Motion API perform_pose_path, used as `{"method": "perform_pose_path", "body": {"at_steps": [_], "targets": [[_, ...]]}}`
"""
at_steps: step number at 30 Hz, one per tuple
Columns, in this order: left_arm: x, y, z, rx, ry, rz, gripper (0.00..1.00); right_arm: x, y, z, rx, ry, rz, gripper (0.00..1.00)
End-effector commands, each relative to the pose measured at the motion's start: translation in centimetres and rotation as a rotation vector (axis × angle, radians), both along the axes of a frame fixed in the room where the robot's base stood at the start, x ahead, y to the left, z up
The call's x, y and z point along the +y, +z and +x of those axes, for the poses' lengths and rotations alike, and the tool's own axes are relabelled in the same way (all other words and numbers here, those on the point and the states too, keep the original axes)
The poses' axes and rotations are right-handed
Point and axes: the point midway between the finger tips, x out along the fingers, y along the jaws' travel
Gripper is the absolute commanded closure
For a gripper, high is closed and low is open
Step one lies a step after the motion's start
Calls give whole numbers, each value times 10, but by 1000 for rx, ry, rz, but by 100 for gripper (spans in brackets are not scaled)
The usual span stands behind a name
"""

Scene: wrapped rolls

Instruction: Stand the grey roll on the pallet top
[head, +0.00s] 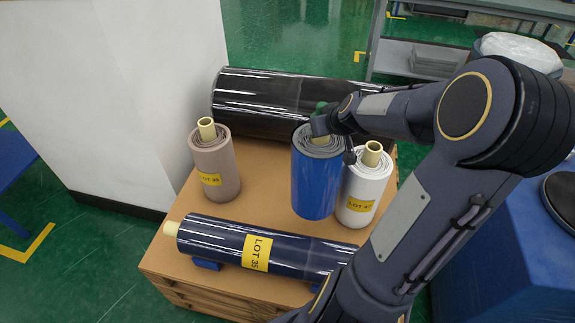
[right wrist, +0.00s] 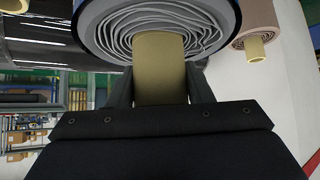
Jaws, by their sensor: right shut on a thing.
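My right gripper (head: 321,122) is shut on the pale core (right wrist: 160,70) of an upright roll with a blue side (head: 314,185) and a grey wound end (right wrist: 150,30). I cannot tell whether this roll touches the pallet top (head: 262,190) or hangs just above it. No roll has a plainly grey side. A taupe roll (head: 214,165) with a yellow label stands upright at the left of the pallet top; it also shows in the right wrist view (right wrist: 262,22). My left gripper is not in view.
A white roll (head: 364,190) stands close to the blue one's right. A navy roll (head: 255,245) lies along the front on blue supports. A large black roll (head: 270,100) lies behind. Bare board shows between the taupe and blue rolls. A white wall (head: 110,90) is left.

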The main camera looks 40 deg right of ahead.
Motion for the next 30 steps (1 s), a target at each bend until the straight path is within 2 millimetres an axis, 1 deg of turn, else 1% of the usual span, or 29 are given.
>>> {"method": "perform_pose_path", "body": {"at_steps": [1, 4, 6, 10, 12, 14, 17, 21, 25, 30], "targets": [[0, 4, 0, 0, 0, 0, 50, 2, 1, 7, -3, 7, 0, 100], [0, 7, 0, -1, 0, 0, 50, 5, -3, 19, -9, 13, -2, 100], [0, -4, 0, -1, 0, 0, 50, 5, -11, 27, -10, 14, -2, 100], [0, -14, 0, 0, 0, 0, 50, 6, -17, 40, -10, 13, -5, 100], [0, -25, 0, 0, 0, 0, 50, 8, -25, 53, -12, 15, -3, 100], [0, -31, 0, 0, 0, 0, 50, 9, -30, 63, -10, 15, -4, 100], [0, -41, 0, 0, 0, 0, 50, 11, -38, 84, -9, 15, -4, 100], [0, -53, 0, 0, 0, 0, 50, 13, -61, 103, -6, 11, -3, 100], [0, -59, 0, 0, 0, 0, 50, 14, -76, 117, -8, 8, -2, 100], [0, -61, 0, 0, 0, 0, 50, 13, -84, 125, -8, 5, -2, 100]]}}
